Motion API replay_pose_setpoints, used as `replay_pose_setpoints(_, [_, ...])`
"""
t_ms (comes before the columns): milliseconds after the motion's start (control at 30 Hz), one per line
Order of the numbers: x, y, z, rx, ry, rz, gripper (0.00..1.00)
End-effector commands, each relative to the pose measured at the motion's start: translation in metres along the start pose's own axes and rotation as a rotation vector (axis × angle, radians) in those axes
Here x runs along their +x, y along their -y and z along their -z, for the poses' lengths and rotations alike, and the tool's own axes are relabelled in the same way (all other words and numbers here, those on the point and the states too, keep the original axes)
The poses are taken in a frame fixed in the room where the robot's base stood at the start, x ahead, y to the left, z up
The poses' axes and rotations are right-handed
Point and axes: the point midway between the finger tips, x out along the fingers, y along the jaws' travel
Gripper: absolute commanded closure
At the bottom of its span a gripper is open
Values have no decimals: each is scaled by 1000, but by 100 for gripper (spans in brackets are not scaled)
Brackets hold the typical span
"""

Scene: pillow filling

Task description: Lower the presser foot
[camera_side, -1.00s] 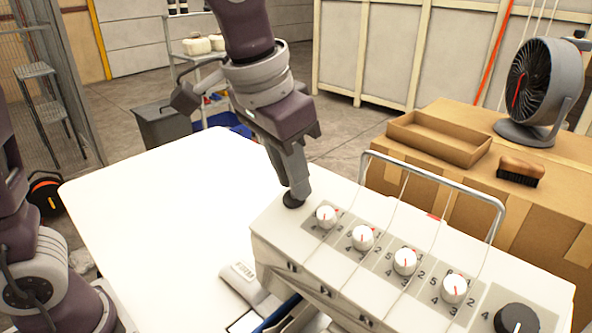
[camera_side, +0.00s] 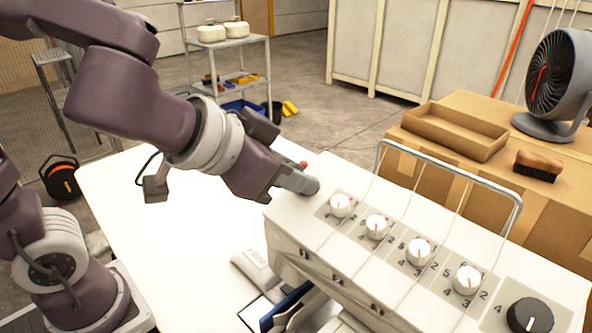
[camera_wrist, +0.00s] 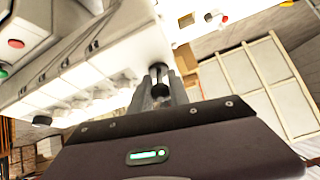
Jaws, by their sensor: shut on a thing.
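The white sewing machine (camera_side: 345,255) stands on the right of the white table, with a row of white dials (camera_side: 419,251) along its top. My gripper (camera_side: 301,183) lies tilted, nearly level, at the machine's left end. It is shut on a small dark round knob (camera_side: 311,188) there. In the wrist view my fingers (camera_wrist: 160,88) reach to the machine's end, with the dark round piece (camera_wrist: 158,67) at their tips. Whether this knob belongs to the presser-foot lever I cannot tell. The presser foot itself is not distinguishable in either view.
A thin metal thread rail (camera_side: 450,172) rises behind the dials. A large black dial (camera_side: 529,315) sits at the machine's right end. Cardboard boxes (camera_side: 470,110) with a fan (camera_side: 558,75) and brush (camera_side: 537,163) stand behind. The white table (camera_side: 150,225) is largely clear at left.

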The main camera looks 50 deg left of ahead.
Motion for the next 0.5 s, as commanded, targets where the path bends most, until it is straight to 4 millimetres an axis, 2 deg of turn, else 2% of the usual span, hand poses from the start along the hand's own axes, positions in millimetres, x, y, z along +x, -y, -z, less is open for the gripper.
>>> replay_pose_setpoints(433, [0, -1, 0, 0, -9, 0, 100])
replay_pose_setpoints(467, [0, -1, 0, 0, -9, 0, 74])
replay_pose_setpoints(500, [0, -1, 0, 0, -9, 1, 66])
